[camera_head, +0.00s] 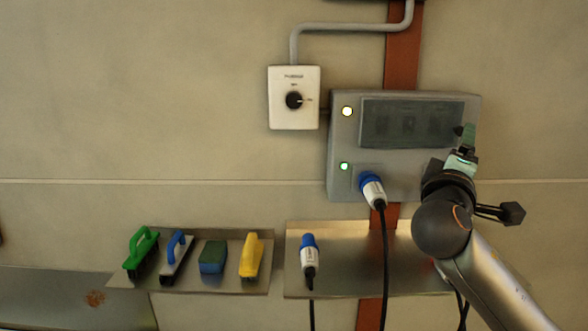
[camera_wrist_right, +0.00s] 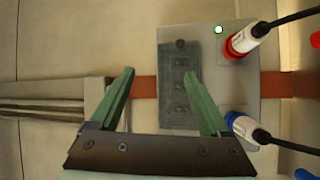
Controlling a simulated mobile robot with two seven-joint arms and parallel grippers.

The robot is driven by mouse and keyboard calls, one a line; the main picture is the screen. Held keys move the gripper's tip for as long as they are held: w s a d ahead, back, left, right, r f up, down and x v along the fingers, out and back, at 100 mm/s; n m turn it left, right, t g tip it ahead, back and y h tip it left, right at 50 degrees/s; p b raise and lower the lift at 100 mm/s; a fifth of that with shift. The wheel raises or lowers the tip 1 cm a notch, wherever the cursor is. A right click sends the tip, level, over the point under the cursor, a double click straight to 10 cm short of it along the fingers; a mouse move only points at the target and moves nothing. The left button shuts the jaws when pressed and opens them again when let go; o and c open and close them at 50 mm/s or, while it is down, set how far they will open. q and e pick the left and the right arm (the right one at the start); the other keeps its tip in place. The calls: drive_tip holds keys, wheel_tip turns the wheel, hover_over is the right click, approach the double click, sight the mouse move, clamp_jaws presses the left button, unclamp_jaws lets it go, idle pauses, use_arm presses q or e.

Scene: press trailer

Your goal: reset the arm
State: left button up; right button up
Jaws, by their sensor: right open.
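My right arm comes in from the lower right in the head view. Its gripper (camera_head: 466,138) is in front of the right part of the grey wall panel (camera_head: 408,185). In the right wrist view the two green fingers of the gripper (camera_wrist_right: 160,72) are spread apart with nothing between them. The dark display (camera_wrist_right: 178,112) of the panel lies beyond the right finger. A blue plug (camera_head: 372,188) sits in the panel, left of my right arm; a red plug (camera_wrist_right: 243,42) shows in the right wrist view and is not visible in the head view. My left gripper is not in view.
A white knob box (camera_head: 294,112) is on the wall left of the panel. Below, a metal shelf (camera_head: 345,280) holds a loose blue-and-white plug (camera_head: 309,257). Another shelf (camera_head: 215,287) holds brushes and a sponge (camera_head: 213,256). A black cable (camera_head: 384,265) hangs beside my arm.

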drive_tip(key=s+d+g+h, duration=0.1)
drive_tip(key=d+h, duration=0.1)
drive_tip(key=d, duration=0.5)
drive_tip(key=w+a+f+n+y, duration=0.1)
drive_tip(key=a+f+y, duration=0.15)
drive_tip(key=f, duration=0.75)
drive_tip(key=w+a+f+n+y, duration=0.1)
drive_tip(key=f+y, duration=0.3)
drive_tip(key=f, duration=0.6)
drive_tip(key=s+a+f+g+y, duration=0.15)
drive_tip(key=s+f, duration=0.25)
drive_tip(key=f, duration=0.6)
drive_tip(key=s+a+f+g+y, duration=0.1)
drive_tip(key=s+f+g+y, duration=0.15)
drive_tip(key=f, duration=0.85)
drive_tip(key=s+a+f+m+g+y, duration=0.1)
drive_tip(key=s+f+m+g+y, duration=0.1)
drive_tip(key=s+f, duration=0.9)
drive_tip(key=s+f+m+g+y, duration=0.2)
drive_tip(key=s+f, duration=0.5)
drive_tip(key=s, duration=0.8)
drive_tip(key=w+a+m+t, duration=0.1)
drive_tip(key=a+m, duration=0.3)
drive_tip(key=a, duration=0.7)
wheel_tip(320, 180, up, 6)
drive_tip(key=p, duration=0.6)
drive_tip(key=shift+a+m+y, duration=0.25)
drive_tip(key=shift+m+y, duration=0.15)
drive_tip(key=shift+y, duration=0.05)
drive_tip(key=shift+w, duration=0.1)
